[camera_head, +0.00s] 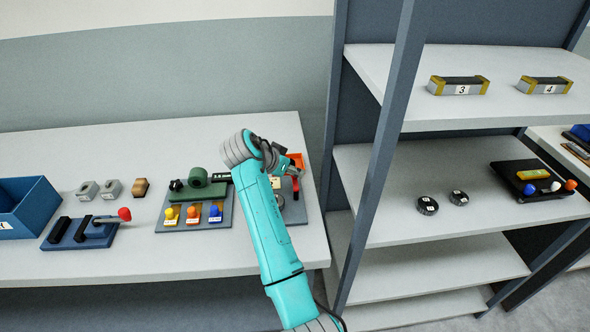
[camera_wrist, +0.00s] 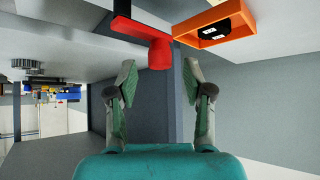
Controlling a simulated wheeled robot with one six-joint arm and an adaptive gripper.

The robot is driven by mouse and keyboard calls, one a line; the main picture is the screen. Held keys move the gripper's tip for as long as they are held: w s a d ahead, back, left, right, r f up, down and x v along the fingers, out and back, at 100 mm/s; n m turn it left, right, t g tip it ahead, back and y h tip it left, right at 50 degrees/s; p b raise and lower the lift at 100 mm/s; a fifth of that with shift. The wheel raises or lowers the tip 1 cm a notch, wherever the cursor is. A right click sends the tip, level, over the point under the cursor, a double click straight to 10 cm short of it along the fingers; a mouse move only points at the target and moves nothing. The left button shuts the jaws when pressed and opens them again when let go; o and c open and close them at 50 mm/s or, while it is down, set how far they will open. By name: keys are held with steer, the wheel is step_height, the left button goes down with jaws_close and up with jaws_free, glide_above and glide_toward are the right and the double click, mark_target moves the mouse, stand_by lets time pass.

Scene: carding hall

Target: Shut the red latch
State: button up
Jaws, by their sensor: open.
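The red latch (camera_wrist: 160,52) shows in the wrist view as a flat red bar with a thick red knob at its end. In the head view a small part of it (camera_head: 295,185) shows beside my gripper (camera_head: 287,171), on the right part of the bench; my arm hides much around it. In the wrist view my gripper (camera_wrist: 159,80) is open and empty. The knob is in line with the gap between the two fingertips, a little beyond them. I cannot tell whether either finger touches it.
An orange tray (camera_wrist: 183,41) with a black piece in it lies close to the latch. A grey board (camera_head: 170,225) with a green part and coloured knobs is left of my arm. A blue board (camera_head: 95,240) has a red-knobbed lever. A shelf post (camera_head: 385,130) stands close on the right.

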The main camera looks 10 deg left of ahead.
mark_target(295, 178)
steer(key=shift+x, duration=1.4)
jaws_close()
